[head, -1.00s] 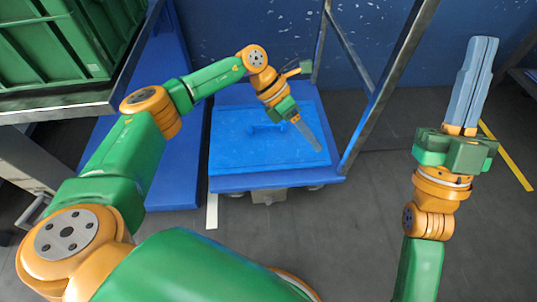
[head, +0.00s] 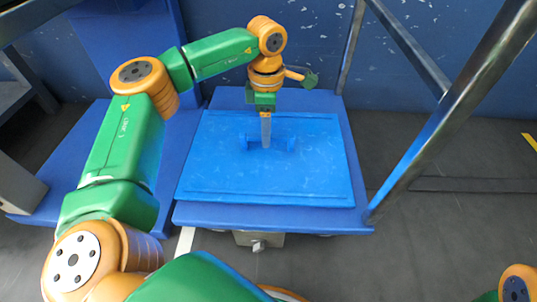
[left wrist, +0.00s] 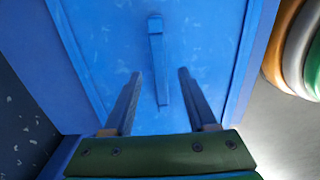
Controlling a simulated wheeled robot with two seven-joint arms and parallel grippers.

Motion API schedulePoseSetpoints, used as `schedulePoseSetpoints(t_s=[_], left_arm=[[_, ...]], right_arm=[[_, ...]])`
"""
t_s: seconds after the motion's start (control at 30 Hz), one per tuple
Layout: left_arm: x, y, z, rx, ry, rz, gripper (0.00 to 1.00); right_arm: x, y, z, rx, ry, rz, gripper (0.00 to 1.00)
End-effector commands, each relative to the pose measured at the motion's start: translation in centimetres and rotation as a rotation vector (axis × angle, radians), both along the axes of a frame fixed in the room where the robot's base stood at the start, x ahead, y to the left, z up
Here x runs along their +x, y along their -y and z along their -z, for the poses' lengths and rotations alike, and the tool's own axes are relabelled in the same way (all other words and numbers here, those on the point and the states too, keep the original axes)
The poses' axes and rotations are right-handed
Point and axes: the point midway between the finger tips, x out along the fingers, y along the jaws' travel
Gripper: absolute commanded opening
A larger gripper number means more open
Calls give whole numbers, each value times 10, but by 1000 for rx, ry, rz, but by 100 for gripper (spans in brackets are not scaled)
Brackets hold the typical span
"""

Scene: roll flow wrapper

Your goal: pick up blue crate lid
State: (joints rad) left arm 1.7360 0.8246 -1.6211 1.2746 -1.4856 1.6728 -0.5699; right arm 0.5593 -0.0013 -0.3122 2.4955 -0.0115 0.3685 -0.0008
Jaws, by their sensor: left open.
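The blue crate lid (head: 310,170) lies flat on a blue wheeled cart. It has a raised bar handle (head: 289,143) across its middle. My left gripper (head: 266,146) points down over the handle. In the left wrist view my left gripper (left wrist: 159,73) is open, with one finger on each side of the handle (left wrist: 157,60). The fingers look apart from the handle; I cannot tell how far above the lid (left wrist: 205,50) their tips are. In the head view the gripper hides the middle of the handle. My right gripper is out of view.
The cart deck (head: 190,217) shows around the lid. A metal post (head: 455,110) rises at its right corner, with another (head: 352,45) at the back. A blue wall (head: 420,60) stands behind. Another blue platform (head: 90,130) is at the left.

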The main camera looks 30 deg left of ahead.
Motion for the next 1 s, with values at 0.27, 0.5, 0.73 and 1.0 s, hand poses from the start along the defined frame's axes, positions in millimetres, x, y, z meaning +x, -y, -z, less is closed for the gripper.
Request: schedulePoseSetpoints(t_s=[0.27,0.5,0.73,1.0], left_arm=[[0,0,9,-2,1,0,57],[0,1,9,-2,1,-1,0],[0,1,9,-2,1,-1,0],[0,1,9,-2,1,-1,0]], right_arm=[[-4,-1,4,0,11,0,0],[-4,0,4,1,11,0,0],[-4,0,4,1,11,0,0],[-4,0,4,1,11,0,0]])
